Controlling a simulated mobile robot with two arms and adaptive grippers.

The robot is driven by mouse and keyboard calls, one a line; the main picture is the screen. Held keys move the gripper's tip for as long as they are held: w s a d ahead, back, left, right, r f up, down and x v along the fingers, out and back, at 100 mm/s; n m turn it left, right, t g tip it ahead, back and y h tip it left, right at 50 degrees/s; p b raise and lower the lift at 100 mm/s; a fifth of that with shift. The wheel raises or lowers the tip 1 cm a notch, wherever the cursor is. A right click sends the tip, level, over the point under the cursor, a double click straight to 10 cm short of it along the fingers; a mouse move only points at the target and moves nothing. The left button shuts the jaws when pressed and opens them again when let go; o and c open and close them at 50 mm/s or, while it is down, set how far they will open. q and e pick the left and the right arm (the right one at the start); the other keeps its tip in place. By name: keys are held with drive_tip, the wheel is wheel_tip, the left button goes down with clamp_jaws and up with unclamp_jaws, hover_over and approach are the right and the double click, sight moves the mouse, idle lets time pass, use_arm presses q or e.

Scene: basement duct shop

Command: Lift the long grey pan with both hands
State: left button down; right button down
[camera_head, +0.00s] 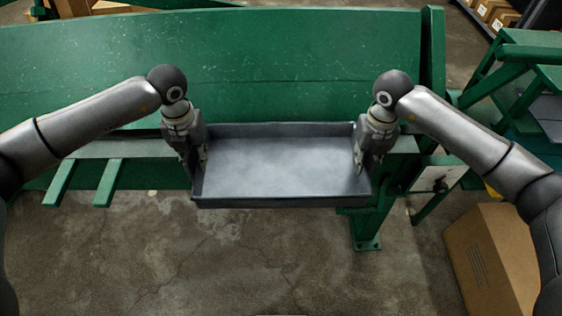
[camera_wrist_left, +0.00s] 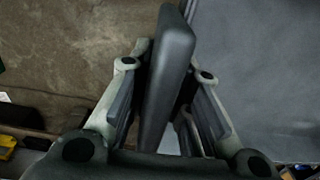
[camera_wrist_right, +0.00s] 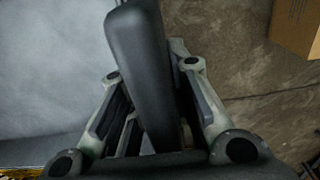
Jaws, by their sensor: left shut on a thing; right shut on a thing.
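The long grey pan (camera_head: 280,165) is a shallow rectangular tray, seen in the head view in front of the green machine. My left gripper (camera_head: 200,160) is shut on the pan's left end wall. In the left wrist view its fingers (camera_wrist_left: 160,100) stand on both sides of that dark wall. My right gripper (camera_head: 364,155) is shut on the right end wall. In the right wrist view its fingers (camera_wrist_right: 148,105) stand on both sides of that wall. The pan looks about level. Whether its underside touches anything is hidden.
A large green machine (camera_head: 270,50) with a flat sloped face stands behind the pan. Green bars (camera_head: 85,183) stick out at its lower left. A cardboard box (camera_head: 492,260) sits on the floor at right. Bare concrete floor (camera_head: 230,260) lies in front of the pan.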

use_arm(q)
drive_tip(key=shift+r, duration=0.25)
use_arm(e)
drive_tip(key=shift+r, duration=0.3)
